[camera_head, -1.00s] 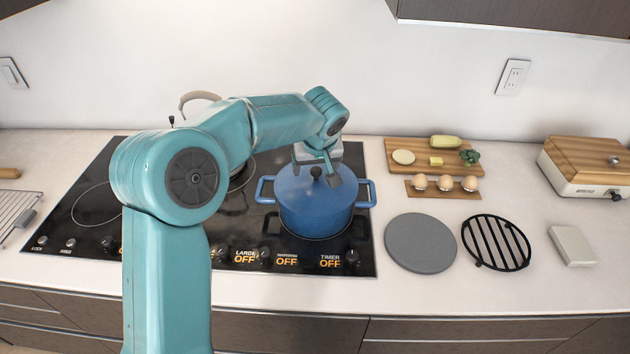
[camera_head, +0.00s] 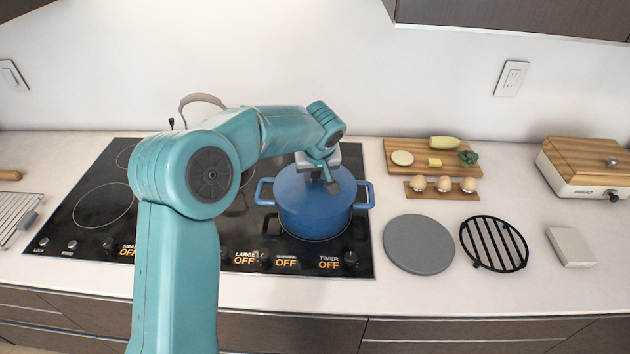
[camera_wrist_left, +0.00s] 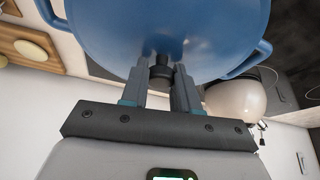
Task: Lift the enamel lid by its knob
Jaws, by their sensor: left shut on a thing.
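The blue enamel lid (camera_head: 295,190) sits on the blue pot (camera_head: 316,222), which stands on the right part of the cooktop. The lid looks level, with no gap seen between it and the pot. My left gripper (camera_head: 330,184) is over the lid's middle, shut on the dark knob. In the left wrist view the gripper (camera_wrist_left: 161,78) has one finger on each side of the knob (camera_wrist_left: 160,66), with the blue lid (camera_wrist_left: 110,30) beyond. In the head view the fingers mostly hide the knob. My right gripper is not in view.
The black cooktop (camera_head: 100,205) has free room left of the pot. A kettle with a beige handle (camera_head: 202,98) is partly hidden behind my arm. Right of the cooktop lie a grey round mat (camera_head: 418,244), a black trivet (camera_head: 495,243) and a food board (camera_head: 391,151).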

